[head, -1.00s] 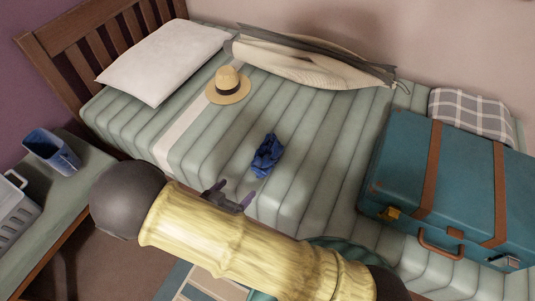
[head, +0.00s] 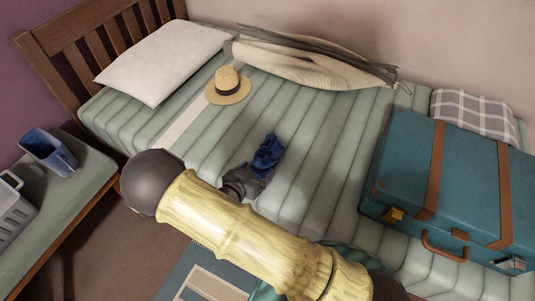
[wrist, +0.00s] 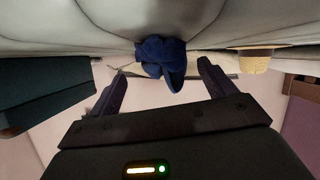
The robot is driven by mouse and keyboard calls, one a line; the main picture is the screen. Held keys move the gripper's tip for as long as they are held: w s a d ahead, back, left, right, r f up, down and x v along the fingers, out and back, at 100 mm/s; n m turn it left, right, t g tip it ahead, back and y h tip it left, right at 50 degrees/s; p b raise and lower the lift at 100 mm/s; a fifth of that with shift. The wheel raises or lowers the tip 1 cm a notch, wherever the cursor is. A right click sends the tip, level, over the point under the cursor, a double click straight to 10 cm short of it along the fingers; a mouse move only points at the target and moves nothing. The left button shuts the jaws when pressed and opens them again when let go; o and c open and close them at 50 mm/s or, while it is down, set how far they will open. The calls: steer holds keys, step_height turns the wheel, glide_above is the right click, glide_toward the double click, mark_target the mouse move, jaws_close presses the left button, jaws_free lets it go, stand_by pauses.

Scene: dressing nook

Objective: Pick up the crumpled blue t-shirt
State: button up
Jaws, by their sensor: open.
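In the wrist view the jaws of my gripper (wrist: 163,88) are spread wide, with the blue shirt (wrist: 162,58) ahead, between the two fingers. Nothing is held. The head view does not show clearly whether a finger touches the cloth.
A straw hat (head: 228,88), white pillow (head: 165,60) and cream bag-like item (head: 305,62) lie farther back on the bed (head: 315,160). A teal suitcase (head: 465,190) fills the right side. A bench (head: 88,165) at left holds a blue bin (head: 48,150) and a grey basket (head: 12,205).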

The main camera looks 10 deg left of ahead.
mark_target(262, 164)
steer(key=b+x, duration=0.1)
steer(key=x, duration=0.4)
steer(key=shift+w+a+f, duration=0.1)
steer(key=shift+f, duration=0.05)
steer(key=shift+c, duration=0.2)
stand_by(0.4)
steer(key=c, duration=0.8)
steer(key=shift+o, duration=0.2)
step_height(262, 164, up, 10)
steer(key=shift+r+p, duration=0.1)
steer(key=shift+p, duration=1.05)
